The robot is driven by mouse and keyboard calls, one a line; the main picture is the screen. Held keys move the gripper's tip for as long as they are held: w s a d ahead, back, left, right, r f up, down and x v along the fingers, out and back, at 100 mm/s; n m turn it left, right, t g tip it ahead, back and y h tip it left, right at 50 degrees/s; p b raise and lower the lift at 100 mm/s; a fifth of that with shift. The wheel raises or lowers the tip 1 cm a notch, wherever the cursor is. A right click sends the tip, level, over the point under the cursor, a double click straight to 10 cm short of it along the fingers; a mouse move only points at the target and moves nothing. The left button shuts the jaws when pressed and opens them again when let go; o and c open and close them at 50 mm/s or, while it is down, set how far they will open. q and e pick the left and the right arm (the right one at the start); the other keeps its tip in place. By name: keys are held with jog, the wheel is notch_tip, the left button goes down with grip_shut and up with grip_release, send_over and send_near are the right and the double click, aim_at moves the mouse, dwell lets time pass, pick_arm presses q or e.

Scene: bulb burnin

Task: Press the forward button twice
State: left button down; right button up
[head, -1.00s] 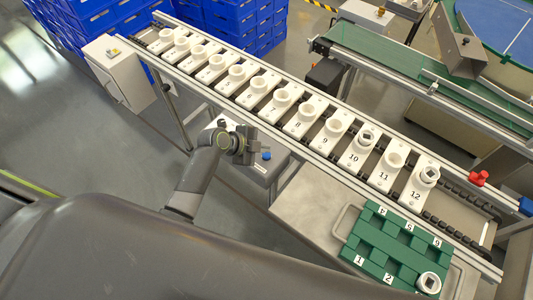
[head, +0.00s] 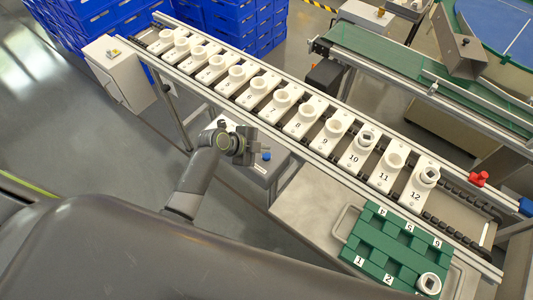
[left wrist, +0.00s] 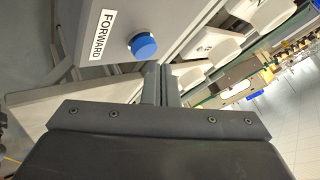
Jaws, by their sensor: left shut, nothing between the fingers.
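The blue forward button (left wrist: 143,45) stands on a grey control box beside a label reading FORWARD (left wrist: 103,35) in the left wrist view. In the head view the blue button (head: 266,156) shows just right of my left gripper (head: 250,146). The left gripper is shut and empty. In the left wrist view its fingers (left wrist: 161,84) are close together, just beside the button, and appear apart from it. My right gripper is not in view.
A conveyor carries numbered white sockets (head: 305,118) behind the button box. A green tray (head: 375,240) with numbered places lies at the lower right. A red button (head: 480,178) sits at the conveyor's right end. Blue crates (head: 225,20) are stacked at the back.

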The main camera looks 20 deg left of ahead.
aim_at(263, 156)
pick_arm(q)
jog(key=shift+f, duration=0.1)
dwell(0.6)
jog(key=shift+f+b, duration=0.35)
jog(key=shift+b, duration=0.1)
jog(key=shift+f+b, duration=0.45)
jog(key=shift+f, duration=0.05)
dwell(0.4)
dwell(0.4)
jog(key=shift+r+p, duration=0.75)
jog(key=shift+r, duration=0.2)
notch_tip(263, 156, up, 5)
jog(key=p, duration=0.4)
dwell(0.5)
